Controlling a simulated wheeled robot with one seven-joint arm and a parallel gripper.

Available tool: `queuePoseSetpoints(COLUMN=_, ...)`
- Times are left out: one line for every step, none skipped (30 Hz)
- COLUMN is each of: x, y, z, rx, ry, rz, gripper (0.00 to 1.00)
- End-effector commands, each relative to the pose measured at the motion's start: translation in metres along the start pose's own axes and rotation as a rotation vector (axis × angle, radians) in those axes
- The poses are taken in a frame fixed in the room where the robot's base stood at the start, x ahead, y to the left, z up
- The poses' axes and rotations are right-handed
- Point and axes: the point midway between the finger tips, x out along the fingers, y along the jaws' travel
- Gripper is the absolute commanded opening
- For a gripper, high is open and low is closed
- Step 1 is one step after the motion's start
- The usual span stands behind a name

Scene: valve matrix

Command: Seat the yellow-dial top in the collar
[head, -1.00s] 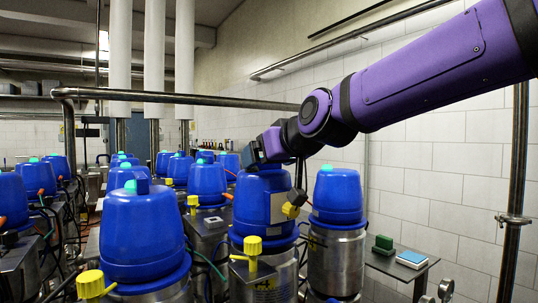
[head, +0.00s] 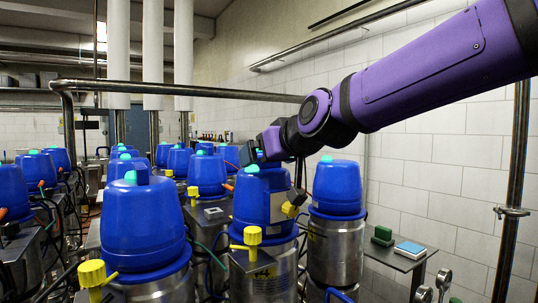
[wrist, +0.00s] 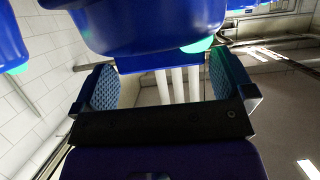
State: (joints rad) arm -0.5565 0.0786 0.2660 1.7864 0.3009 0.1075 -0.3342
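The blue dome top (head: 258,206) stands upright on a metal cylinder (head: 272,262) in the middle of the head view. It has a pale plate and a small yellow dial (head: 289,210) on its right side, and a cyan spot on its crown. The collar under it is mostly hidden. My gripper (head: 258,153) is just above the crown. In the wrist view my gripper (wrist: 162,85) is open. Its textured pads stand apart, with the dome (wrist: 150,25) beyond them. Whether the pads touch the dome's blue crown block (wrist: 157,61) is unclear.
Another blue-topped unit (head: 337,187) stands close on the right, and a large one (head: 143,225) at front left. Yellow valve handles (head: 252,238) stick up in front. A small shelf (head: 405,262) is at right. A horizontal pipe (head: 190,92) runs behind.

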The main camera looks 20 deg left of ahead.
Motion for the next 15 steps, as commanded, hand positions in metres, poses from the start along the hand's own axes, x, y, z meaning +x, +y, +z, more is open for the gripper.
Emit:
queuePoseSetpoints(x=-0.001, y=0.000, z=0.000, rx=0.000, ry=0.000, rz=0.000, gripper=1.00)
queuePoseSetpoints(x=-0.001, y=0.000, z=0.000, rx=0.000, ry=0.000, rz=0.000, gripper=1.00)
queuePoseSetpoints(x=-0.003, y=0.000, z=0.000, rx=0.000, ry=0.001, rz=0.000, gripper=1.00)
queuePoseSetpoints(x=-0.005, y=0.000, z=-0.001, rx=0.000, ry=0.001, rz=0.000, gripper=1.00)
queuePoseSetpoints(x=-0.007, y=0.001, z=-0.001, rx=0.000, ry=0.002, rz=0.001, gripper=1.00)
queuePoseSetpoints(x=-0.011, y=0.001, z=-0.001, rx=0.001, ry=0.002, rz=0.002, gripper=1.00)
queuePoseSetpoints(x=-0.014, y=0.002, z=-0.001, rx=0.002, ry=0.002, rz=0.003, gripper=1.00)
queuePoseSetpoints(x=-0.018, y=0.001, z=-0.001, rx=0.001, ry=0.003, rz=0.003, gripper=1.00)
queuePoseSetpoints(x=-0.023, y=0.002, z=-0.001, rx=0.001, ry=0.003, rz=0.003, gripper=1.00)
queuePoseSetpoints(x=-0.028, y=0.002, z=-0.001, rx=0.001, ry=0.003, rz=0.003, gripper=1.00)
queuePoseSetpoints(x=-0.033, y=0.001, z=-0.001, rx=0.000, ry=0.004, rz=0.003, gripper=1.00)
queuePoseSetpoints(x=-0.041, y=0.001, z=-0.001, rx=0.000, ry=0.003, rz=0.003, gripper=1.00)
queuePoseSetpoints(x=-0.046, y=0.001, z=-0.001, rx=0.001, ry=0.003, rz=0.003, gripper=1.00)
queuePoseSetpoints(x=-0.052, y=0.000, z=-0.002, rx=0.001, ry=0.004, rz=0.003, gripper=1.00)
queuePoseSetpoints(x=-0.059, y=0.000, z=-0.001, rx=0.000, ry=0.005, rz=0.003, gripper=1.00)
